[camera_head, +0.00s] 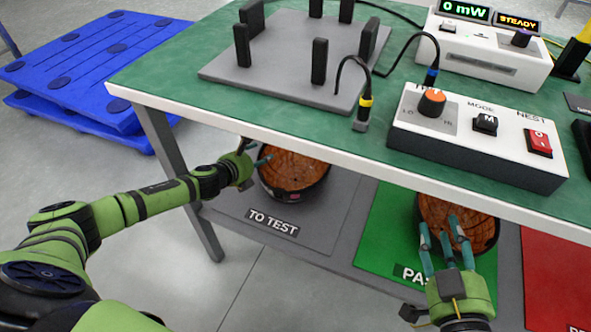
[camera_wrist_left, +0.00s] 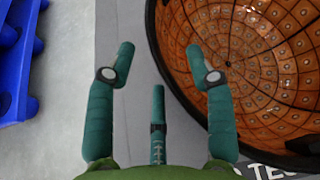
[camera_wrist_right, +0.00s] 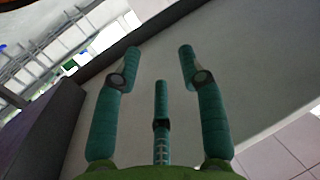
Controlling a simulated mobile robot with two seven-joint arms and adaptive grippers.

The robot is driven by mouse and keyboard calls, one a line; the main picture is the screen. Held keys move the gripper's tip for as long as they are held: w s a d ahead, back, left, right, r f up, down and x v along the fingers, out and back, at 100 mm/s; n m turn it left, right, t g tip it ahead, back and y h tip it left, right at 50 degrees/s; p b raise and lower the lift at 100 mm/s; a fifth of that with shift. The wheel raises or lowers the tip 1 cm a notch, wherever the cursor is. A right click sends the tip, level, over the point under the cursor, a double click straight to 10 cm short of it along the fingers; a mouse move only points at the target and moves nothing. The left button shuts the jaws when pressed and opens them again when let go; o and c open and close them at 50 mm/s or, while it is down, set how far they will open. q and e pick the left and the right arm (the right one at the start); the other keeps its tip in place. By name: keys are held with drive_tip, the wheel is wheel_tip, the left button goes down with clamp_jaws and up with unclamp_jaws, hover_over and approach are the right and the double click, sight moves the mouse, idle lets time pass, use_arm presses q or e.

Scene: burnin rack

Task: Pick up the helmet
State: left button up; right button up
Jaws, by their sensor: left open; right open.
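One helmet (camera_head: 293,172) lies open side up on the grey TO TEST area of the lower shelf; its inside is orange-brown with a grid of small dots and its rim is black. It also shows in the left wrist view (camera_wrist_left: 250,65). A second, similar helmet (camera_head: 432,212) lies on the green pass area, partly hidden by the table top and my right fingers. My left gripper (camera_head: 262,158) is open and empty at the left rim of the first helmet. My right gripper (camera_head: 445,228) is open in front of the second helmet; its wrist view shows no helmet between the fingers.
The green table top (camera_head: 190,75) overhangs the shelf. On it are a grey plate (camera_head: 270,82) with black posts, a control box (camera_head: 470,150) and a meter (camera_head: 495,50). A table leg (camera_head: 185,180) stands left. Blue pallets (camera_head: 90,60) lie on the floor; a red area (camera_head: 555,270) is right.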

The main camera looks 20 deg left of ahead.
use_arm(q)
drive_tip(key=shift+x, duration=1)
use_arm(e)
drive_tip(key=shift+s+a+r+n+t+y, duration=0.1)
drive_tip(key=shift+a+r+t+y, duration=0.2)
drive_tip(key=shift+r, duration=0.45)
drive_tip(key=shift+s+a+r+n+t+y, duration=0.15)
drive_tip(key=shift+r+t+y, duration=0.15)
drive_tip(key=shift+r+t, duration=0.35)
drive_tip(key=shift+a+r+n+t+y, duration=0.1)
drive_tip(key=shift+a+r+t+y, duration=0.15)
drive_tip(key=shift+r, duration=0.65)
use_arm(q)
drive_tip(key=shift+c, duration=0.4)
